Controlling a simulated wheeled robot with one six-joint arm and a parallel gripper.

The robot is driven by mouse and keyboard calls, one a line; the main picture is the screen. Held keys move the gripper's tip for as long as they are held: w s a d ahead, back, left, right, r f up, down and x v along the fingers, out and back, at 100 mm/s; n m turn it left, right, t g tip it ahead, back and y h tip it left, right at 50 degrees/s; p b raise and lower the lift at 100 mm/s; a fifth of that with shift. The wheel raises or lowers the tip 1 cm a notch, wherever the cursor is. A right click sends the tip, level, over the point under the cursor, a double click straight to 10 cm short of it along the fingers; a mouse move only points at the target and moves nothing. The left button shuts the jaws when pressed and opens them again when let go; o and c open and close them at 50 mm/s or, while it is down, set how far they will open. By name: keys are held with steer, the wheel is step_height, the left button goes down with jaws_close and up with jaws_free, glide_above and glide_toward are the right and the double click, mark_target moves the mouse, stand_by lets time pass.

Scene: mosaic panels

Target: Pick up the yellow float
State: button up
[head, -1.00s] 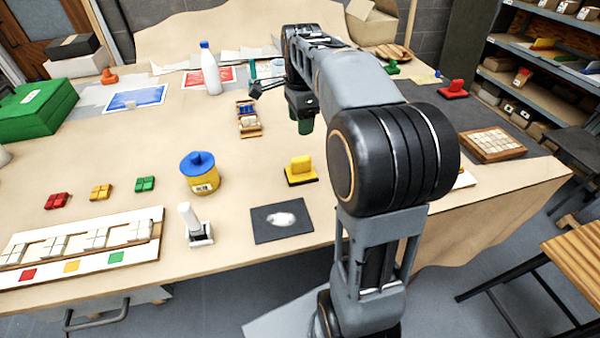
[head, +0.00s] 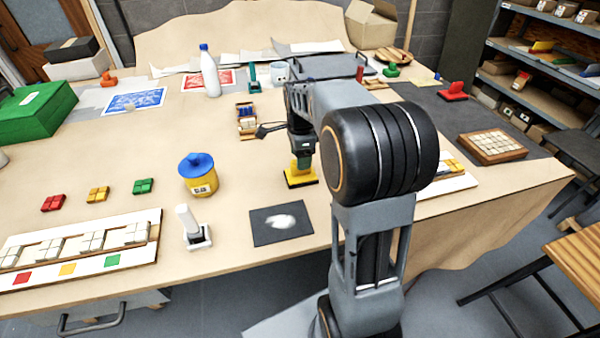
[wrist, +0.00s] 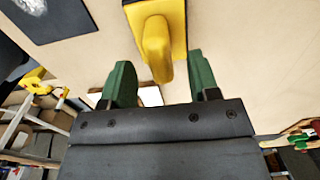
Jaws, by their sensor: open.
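The yellow float (head: 300,172) has a yellow block handle on a dark base plate and rests on the table right of the yellow jar. In the wrist view the yellow float (wrist: 156,40) lies just beyond the fingertips, its handle reaching toward the gap between them. My gripper (wrist: 160,75) is open and empty, with one green finger to each side of the handle's near end. In the head view my gripper (head: 304,155) is directly above and behind the float, partly covering its top. Whether the fingers touch it cannot be told.
A dark mat with white powder (head: 281,223) lies in front, beside a white-handled tool (head: 192,228). The table between jar and float is clear.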

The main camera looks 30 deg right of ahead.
steer(key=shift+f, duration=1.05)
steer(key=shift+c, duration=0.3)
jaws_close()
